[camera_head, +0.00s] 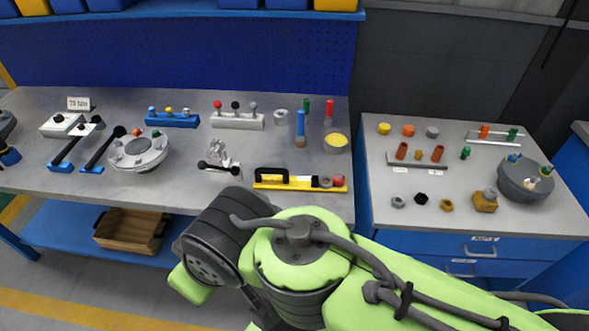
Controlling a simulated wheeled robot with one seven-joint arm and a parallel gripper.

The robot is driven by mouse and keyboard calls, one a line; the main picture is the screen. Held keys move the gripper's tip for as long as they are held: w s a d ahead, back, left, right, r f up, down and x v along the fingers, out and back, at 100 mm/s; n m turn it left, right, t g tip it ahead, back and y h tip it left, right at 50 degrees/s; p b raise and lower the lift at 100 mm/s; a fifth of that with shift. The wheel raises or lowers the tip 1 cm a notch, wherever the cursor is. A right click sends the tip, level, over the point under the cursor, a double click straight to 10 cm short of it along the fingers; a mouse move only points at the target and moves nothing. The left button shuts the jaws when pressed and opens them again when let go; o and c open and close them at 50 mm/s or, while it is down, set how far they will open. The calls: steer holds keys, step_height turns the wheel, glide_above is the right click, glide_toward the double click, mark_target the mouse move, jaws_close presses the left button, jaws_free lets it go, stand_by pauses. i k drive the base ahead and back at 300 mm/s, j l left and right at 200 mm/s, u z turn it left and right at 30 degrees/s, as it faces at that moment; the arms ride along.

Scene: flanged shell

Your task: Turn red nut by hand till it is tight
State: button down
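A round grey flanged shell (150,158) lies on the long bench at the left, with several small coloured pieces on its rim. A small red piece (136,131) shows at its far edge; it is too small to tell whether this is the red nut or how it is seated. Another red piece (338,180) sits at the right end of a yellow bar (276,185) on the same bench. My green and black arm crosses the lower middle of the view, in front of the benches. My gripper is not in view.
A second round grey housing (512,190) stands on the right cabinet, with loose nuts (446,205) nearby. Torque wrenches (97,153), knobbed racks (237,121) and a small clamp (218,160) occupy the long bench (60,187). A wooden crate (125,231) sits on the shelf below.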

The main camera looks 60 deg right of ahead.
mark_target(339, 182)
steer(key=z, duration=2)
